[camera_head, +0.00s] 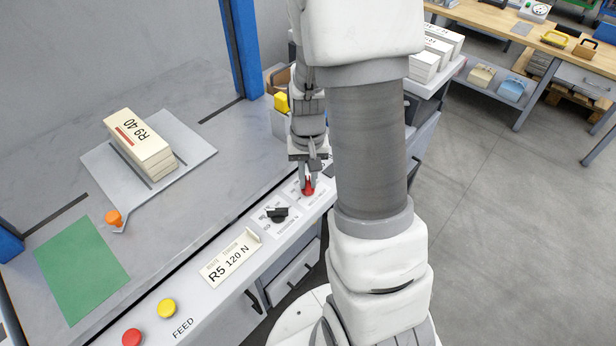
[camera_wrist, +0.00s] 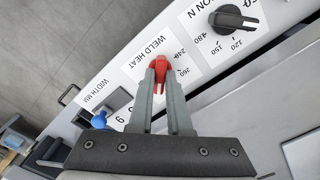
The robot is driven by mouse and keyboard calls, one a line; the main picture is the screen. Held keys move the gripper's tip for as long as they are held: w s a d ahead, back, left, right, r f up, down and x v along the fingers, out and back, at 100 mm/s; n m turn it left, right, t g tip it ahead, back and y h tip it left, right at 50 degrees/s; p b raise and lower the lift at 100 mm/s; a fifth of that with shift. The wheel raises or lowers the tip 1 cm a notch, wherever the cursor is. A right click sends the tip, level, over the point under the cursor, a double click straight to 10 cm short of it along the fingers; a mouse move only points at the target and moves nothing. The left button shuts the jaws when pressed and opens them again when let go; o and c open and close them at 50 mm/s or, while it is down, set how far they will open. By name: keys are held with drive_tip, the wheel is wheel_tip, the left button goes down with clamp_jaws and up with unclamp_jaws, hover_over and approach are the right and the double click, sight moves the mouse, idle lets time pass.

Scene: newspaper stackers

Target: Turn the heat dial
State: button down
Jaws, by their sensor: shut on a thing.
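The heat dial (camera_wrist: 161,66) is a red knob on a white label that reads WELD HEAT, with 240 and 260 printed beside it in the wrist view. In the head view the red dial (camera_head: 308,187) sits on the front panel, right of a black knob. My gripper (camera_wrist: 163,76) is over the dial, its two grey fingers shut on the red knob, one on each side. In the head view my gripper (camera_head: 308,176) points down onto the dial, and my arm covers the panel to its right. The dial's exact setting is hard to read.
A black knob (camera_wrist: 232,18) with 80, 120 and 150 marks is beside the heat dial. A blue knob (camera_wrist: 99,120) by a WIDTH MM label is on the other side. The R5 120 N card (camera_head: 231,259) and a yellow button (camera_head: 167,308) are further along the panel.

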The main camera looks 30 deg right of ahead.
sight(308, 182)
drive_tip(key=c, duration=0.9)
unclamp_jaws()
drive_tip(key=shift+o, duration=0.2)
wheel_tip(308, 182, up, 18)
drive_tip(key=p, duration=0.3)
drive_tip(key=shift+f+p, duration=0.25)
drive_tip(key=shift+p, duration=0.1)
drive_tip(key=s+a+r+n+t+p, duration=0.4)
drive_tip(key=s+a+r+n+t, duration=0.1)
drive_tip(key=s+a+r, duration=0.5)
wheel_tip(308, 182, up, 4)
drive_tip(key=s, duration=0.2)
drive_tip(key=shift+s+a+r+t, duration=0.25)
drive_tip(key=shift+s+a+t, duration=0.05)
drive_tip(key=shift+s, duration=0.1)
